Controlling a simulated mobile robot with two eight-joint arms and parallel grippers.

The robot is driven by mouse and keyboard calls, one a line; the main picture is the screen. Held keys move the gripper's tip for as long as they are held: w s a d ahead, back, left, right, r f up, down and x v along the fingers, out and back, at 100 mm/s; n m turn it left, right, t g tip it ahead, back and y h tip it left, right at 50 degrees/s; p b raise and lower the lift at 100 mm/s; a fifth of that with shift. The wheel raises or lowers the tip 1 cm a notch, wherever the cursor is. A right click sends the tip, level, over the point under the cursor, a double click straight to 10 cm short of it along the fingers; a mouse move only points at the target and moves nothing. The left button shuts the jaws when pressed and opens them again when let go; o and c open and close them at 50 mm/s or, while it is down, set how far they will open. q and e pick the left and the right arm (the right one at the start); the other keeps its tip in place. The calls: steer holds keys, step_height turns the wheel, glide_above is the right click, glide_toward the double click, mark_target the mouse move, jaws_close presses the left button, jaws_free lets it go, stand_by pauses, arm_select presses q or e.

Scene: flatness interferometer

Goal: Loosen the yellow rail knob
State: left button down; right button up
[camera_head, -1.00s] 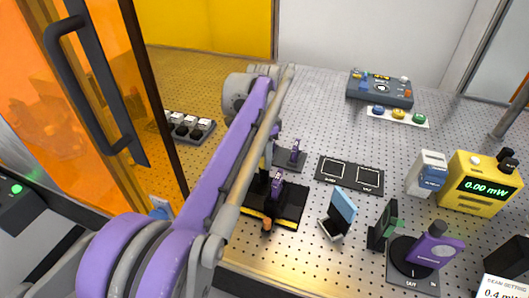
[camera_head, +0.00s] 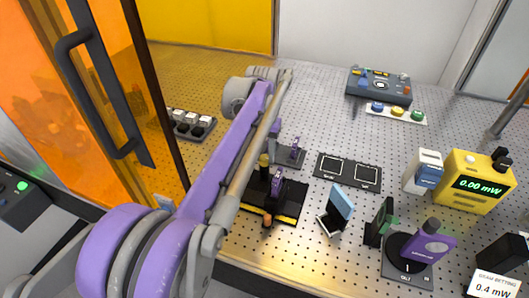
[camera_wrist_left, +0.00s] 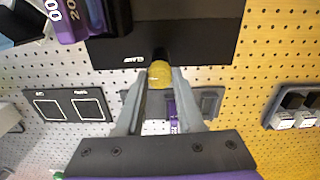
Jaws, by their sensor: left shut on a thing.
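The yellow rail knob (camera_wrist_left: 160,74) sits at the edge of the black rail piece (camera_wrist_left: 205,30) in the left wrist view. My left gripper (camera_wrist_left: 159,79) has its two grey fingers on either side of the knob, shut on it. In the head view the black rail piece (camera_head: 289,207) with yellow stripes lies on the perforated table, carrying a purple holder (camera_head: 277,183). My left arm crosses in front of its left side and hides most of the left gripper there. My right gripper is not in view.
A black two-square plate (camera_head: 347,173) lies right of the rail. A blue-paned mount (camera_head: 340,203), a green-edged mount (camera_head: 381,223) and a purple device on a round dial (camera_head: 428,243) stand nearer right. A yellow meter (camera_head: 474,184) is far right. An orange door (camera_head: 40,90) stands left.

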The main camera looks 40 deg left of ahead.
mark_target(264, 157)
arm_select(q)
steer(key=shift+n, duration=0.5)
steer(key=c, duration=0.5)
jaws_free()
step_height(264, 157, up, 11)
steer(key=shift+f+p, duration=0.1)
steer(key=shift+p, duration=0.45)
steer(key=shift+s, duration=0.1)
